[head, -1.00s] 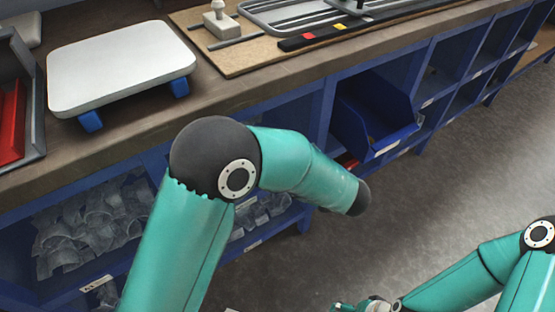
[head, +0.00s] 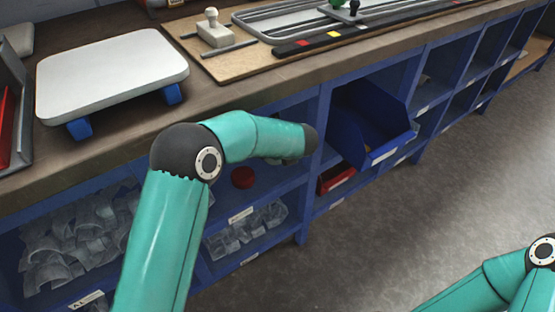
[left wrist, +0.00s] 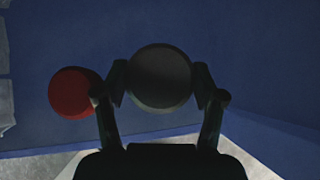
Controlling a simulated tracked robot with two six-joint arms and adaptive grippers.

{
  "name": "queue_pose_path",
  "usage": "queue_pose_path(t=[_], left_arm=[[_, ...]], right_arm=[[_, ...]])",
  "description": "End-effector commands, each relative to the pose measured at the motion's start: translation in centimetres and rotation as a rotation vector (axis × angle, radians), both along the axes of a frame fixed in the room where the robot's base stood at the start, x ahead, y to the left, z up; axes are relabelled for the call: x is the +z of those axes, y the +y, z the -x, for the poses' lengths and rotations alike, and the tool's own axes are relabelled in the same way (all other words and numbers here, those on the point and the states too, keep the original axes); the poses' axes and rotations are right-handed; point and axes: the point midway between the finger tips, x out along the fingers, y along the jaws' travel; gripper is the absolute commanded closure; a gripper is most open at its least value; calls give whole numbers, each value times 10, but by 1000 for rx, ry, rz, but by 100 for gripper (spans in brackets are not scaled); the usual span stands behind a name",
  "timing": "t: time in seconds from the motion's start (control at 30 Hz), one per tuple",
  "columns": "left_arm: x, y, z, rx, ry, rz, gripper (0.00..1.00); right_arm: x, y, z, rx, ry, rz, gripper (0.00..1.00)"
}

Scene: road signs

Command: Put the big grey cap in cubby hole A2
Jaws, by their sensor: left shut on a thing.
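The big grey cap (left wrist: 160,72) is a dark round disc in the left wrist view. My left gripper (left wrist: 160,84) is shut on it, with a finger on each side. A round red cap (left wrist: 72,93) is to the left of the held cap, within a blue-walled cubby; it also shows in the head view (head: 243,177). That cubby (head: 272,193) has a label on its lower edge that I cannot read. My right gripper is outside the frames.
Clear pieces fill the left cubby (head: 75,245) and lie in one below the red cap. A blue bin (head: 385,130) juts out on the right, above a red box (head: 336,178). The wooden worktop edge (head: 250,100) overhangs the cubbies. A white scale (head: 110,75) stands on top.

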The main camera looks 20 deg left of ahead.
Motion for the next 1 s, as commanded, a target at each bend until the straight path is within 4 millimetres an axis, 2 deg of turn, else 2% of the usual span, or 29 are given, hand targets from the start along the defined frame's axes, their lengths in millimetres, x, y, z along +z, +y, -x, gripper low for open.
queue_pose_path(t=[0.03,0.1,0.23,0.63,0.67,0.8,1.0], left_arm=[[-1,5,-4,3,-1,1,54],[-17,3,-2,1,2,1,54],[-34,3,-2,1,1,0,54],[-39,3,-2,1,0,0,54],[-38,3,-2,1,0,0,29],[-38,3,-2,1,0,0,6],[-38,3,-2,1,0,0,6]], right_arm=[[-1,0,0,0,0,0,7],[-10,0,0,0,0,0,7],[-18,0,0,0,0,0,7],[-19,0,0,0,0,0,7],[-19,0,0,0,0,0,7],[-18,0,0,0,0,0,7],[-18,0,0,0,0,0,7]])
